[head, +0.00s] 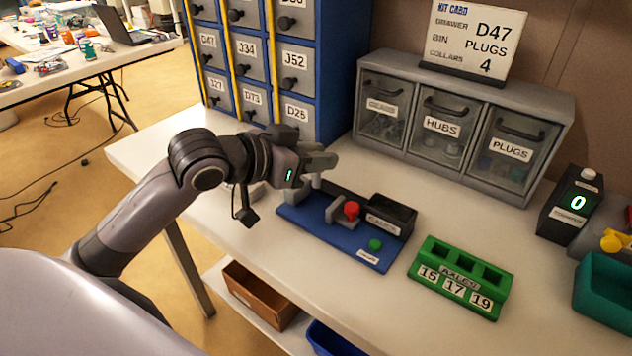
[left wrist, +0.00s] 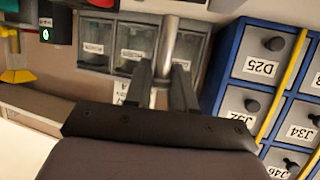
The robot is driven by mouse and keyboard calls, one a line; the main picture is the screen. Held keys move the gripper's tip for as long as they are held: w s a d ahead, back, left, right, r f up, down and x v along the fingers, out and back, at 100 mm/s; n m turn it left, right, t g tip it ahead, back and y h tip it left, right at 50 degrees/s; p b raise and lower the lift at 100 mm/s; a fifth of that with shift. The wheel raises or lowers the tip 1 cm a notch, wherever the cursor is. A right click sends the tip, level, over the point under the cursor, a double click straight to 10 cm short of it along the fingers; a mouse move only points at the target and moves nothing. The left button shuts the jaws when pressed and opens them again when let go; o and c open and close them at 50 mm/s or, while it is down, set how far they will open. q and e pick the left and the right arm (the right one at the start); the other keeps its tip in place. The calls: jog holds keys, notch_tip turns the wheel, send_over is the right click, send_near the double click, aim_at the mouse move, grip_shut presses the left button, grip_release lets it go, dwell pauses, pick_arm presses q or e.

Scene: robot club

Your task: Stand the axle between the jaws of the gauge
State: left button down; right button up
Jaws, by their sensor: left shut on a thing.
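The axle is a pale metal rod (left wrist: 167,50), upright between the fingers of my left gripper (left wrist: 162,92) in the left wrist view. In the head view my left gripper (head: 322,162) is shut on it, and its lower end (head: 316,182) shows under the fingers. The gauge (head: 318,235) is a blue base with grey jaws, a red knob (head: 351,209) and a green button (head: 375,244). My left gripper is over the gauge's back left end, near the grey jaws (head: 335,211). I cannot tell whether the axle touches the gauge. My right gripper is not in view.
A black open box (head: 391,216) sits at the gauge's right end. A green axle rack (head: 462,278) marked 15, 17 and 19 stands to the right. Grey bins (head: 455,125) and blue drawers (head: 270,70) stand behind. A counter (head: 572,207) reading 0 is at the right.

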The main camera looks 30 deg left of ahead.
aim_at(313, 179)
pick_arm(q)
notch_tip(313, 179, down, 4)
jog(key=shift+f+b, duration=0.1)
jog(key=shift+b, duration=0.4)
jog(key=shift+f, duration=0.15)
jog(key=shift+f, duration=0.15)
jog(key=c, duration=0.9)
grip_release()
jog(key=shift+c, duration=0.2)
